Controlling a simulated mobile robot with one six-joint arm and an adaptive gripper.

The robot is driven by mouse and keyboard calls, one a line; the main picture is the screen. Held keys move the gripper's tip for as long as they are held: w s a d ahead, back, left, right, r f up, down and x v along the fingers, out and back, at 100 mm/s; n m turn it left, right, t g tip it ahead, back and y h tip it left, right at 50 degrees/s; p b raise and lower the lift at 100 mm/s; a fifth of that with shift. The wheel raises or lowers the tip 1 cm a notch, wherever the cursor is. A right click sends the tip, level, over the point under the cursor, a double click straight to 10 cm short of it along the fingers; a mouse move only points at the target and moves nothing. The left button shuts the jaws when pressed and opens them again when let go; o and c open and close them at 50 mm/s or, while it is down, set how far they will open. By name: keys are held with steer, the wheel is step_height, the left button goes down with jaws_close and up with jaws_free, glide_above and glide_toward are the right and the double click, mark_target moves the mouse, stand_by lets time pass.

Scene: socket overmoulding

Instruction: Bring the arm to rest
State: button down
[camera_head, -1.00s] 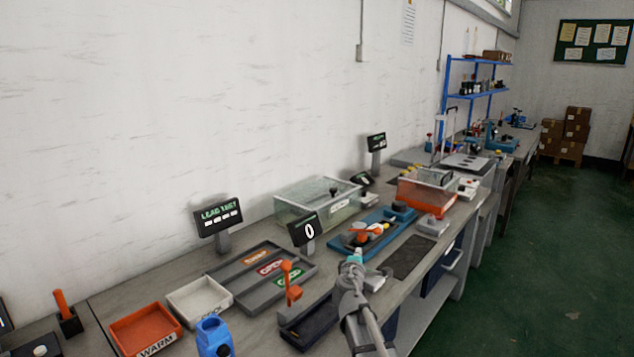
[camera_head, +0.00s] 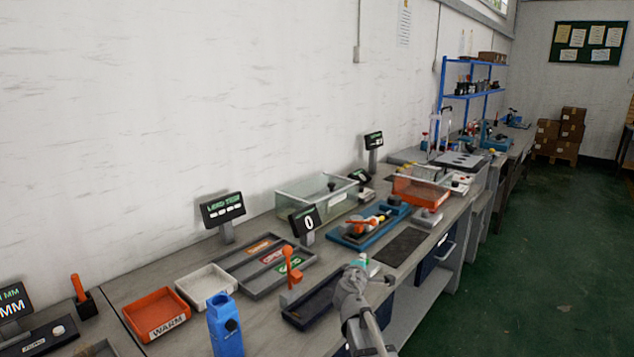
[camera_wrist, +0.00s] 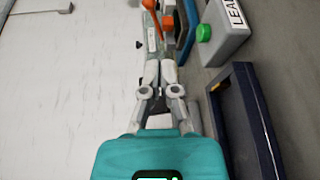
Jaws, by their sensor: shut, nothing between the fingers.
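My arm (camera_head: 352,300) shows in the head view as grey links at the front edge of the bench; I cannot make out its fingers there. In the wrist view my gripper (camera_wrist: 160,68) has its grey fingers together, with nothing between them. The teal body (camera_wrist: 160,155) behind them is my own wrist. A grey box with a green button (camera_wrist: 204,33) and partly visible lettering is to the right of the fingers, apart from them. A dark open tray (camera_wrist: 247,120) lies right of the gripper.
The bench holds an orange WARM tray (camera_head: 152,316), a white tray (camera_head: 206,285), a blue holder (camera_head: 224,325), an orange lever (camera_head: 290,268) and a clear box (camera_head: 315,195). A dark mat (camera_head: 400,247) lies bare. The green floor (camera_head: 540,260) at right is open.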

steer(key=s+d+f+m+g+h, duration=0.1)
steer(key=s+d+f+m+g, duration=0.8)
steer(key=s+f+m, duration=0.3)
steer(key=s+a+f+m+g+y, duration=0.2)
steer(key=s+a+g+y, duration=0.15)
steer(key=s, duration=0.55)
steer(key=s+a+f+m+g+y, duration=0.1)
steer(key=s+a+f+g+y, duration=0.2)
steer(key=s, duration=0.5)
step_height(320, 180, up, 18)
steer(key=d+p, duration=0.1)
steer(key=p, duration=1.6)
